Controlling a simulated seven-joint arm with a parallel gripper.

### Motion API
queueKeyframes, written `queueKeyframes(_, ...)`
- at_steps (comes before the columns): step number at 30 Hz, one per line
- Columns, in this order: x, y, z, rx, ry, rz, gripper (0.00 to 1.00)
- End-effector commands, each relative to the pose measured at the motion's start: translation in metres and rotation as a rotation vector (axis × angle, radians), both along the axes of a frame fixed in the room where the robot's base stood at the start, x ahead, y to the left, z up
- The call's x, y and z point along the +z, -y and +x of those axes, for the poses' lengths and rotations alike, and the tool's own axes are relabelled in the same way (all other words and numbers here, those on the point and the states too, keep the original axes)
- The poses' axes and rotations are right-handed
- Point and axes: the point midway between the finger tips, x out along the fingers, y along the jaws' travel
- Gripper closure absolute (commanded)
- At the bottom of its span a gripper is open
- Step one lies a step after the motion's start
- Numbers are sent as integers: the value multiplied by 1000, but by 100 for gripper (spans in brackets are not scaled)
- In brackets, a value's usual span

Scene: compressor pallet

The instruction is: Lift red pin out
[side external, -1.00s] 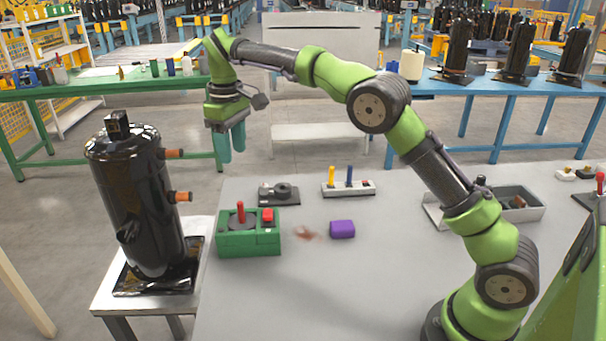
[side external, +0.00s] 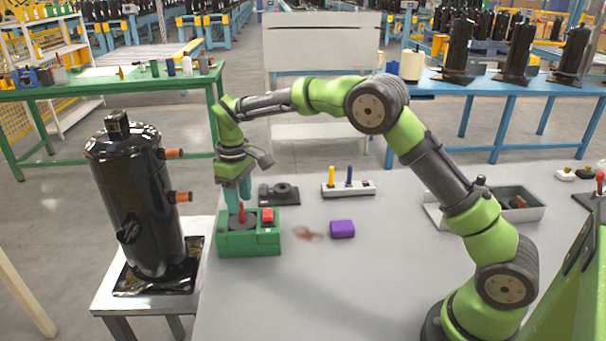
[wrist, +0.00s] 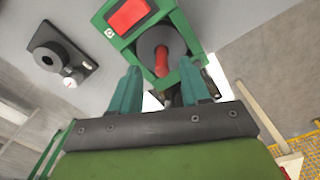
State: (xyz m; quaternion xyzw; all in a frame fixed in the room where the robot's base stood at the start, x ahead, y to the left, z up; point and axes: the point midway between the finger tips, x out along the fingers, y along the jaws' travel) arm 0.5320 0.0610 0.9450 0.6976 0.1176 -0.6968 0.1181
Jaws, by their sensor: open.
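The red pin (side external: 242,212) stands upright in a round dark seat on the green box (side external: 250,245) at the table's left edge. In the wrist view the red pin (wrist: 161,62) shows beyond and between my fingertips. My gripper (side external: 238,200) points down with its teal fingers at the pin's upper part. In the wrist view my gripper (wrist: 163,80) has its two fingers spread wide, with a gap between them. Contact with the pin cannot be made out. A red square block (side external: 267,215) sits on the same green box, right of the pin.
A black compressor (side external: 140,200) stands left of the box. Behind the box lies a dark fixture (side external: 279,193); a white block with yellow and blue pins (side external: 348,188) is farther right. A purple block (side external: 342,229) lies right of the box. The table's front middle is clear.

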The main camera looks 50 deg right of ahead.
Motion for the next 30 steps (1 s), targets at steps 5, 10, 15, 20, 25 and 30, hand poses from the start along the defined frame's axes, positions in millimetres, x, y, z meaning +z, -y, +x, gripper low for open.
queueKeyframes(5,-28,-2,-2,1,-4,0,54)
queueKeyframes(10,-38,-2,-2,1,-1,1,54)
queueKeyframes(15,-38,-2,-2,1,-1,1,54)
queueKeyframes(20,-38,-2,-2,1,-1,1,75)
queueKeyframes(25,-38,-2,-2,1,-1,1,100)
queueKeyframes(30,-37,-2,-2,1,0,1,100)
